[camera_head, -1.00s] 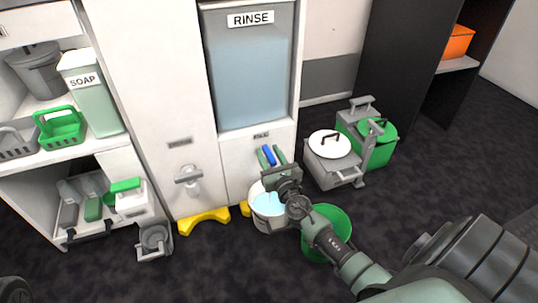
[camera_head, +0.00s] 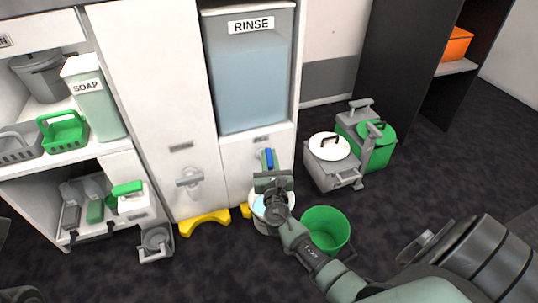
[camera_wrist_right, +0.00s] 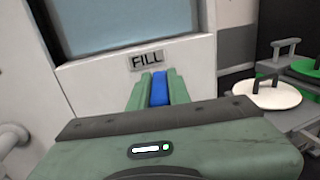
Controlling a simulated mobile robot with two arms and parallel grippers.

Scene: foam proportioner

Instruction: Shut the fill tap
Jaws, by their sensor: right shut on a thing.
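The fill tap's blue lever (camera_head: 268,158) is on the white panel below the RINSE tank, under the FILL label (camera_head: 262,139). My right gripper (camera_head: 267,163) is shut on it. In the right wrist view the blue lever (camera_wrist_right: 159,88) stands between the two green fingers (camera_wrist_right: 158,90) and points nearly straight up. The rest of the tap is hidden behind my gripper. A white bucket (camera_head: 284,213) with pale blue water stands below, partly covered by my wrist. My left gripper is not in view.
A second, grey tap (camera_head: 189,180) is to the left above a yellow floor bracket (camera_head: 205,221). A green bucket (camera_head: 326,230) stands close beside my right forearm. Lidded grey (camera_head: 331,168) and green (camera_head: 378,146) containers stand to the right. Dark floor is clear in front.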

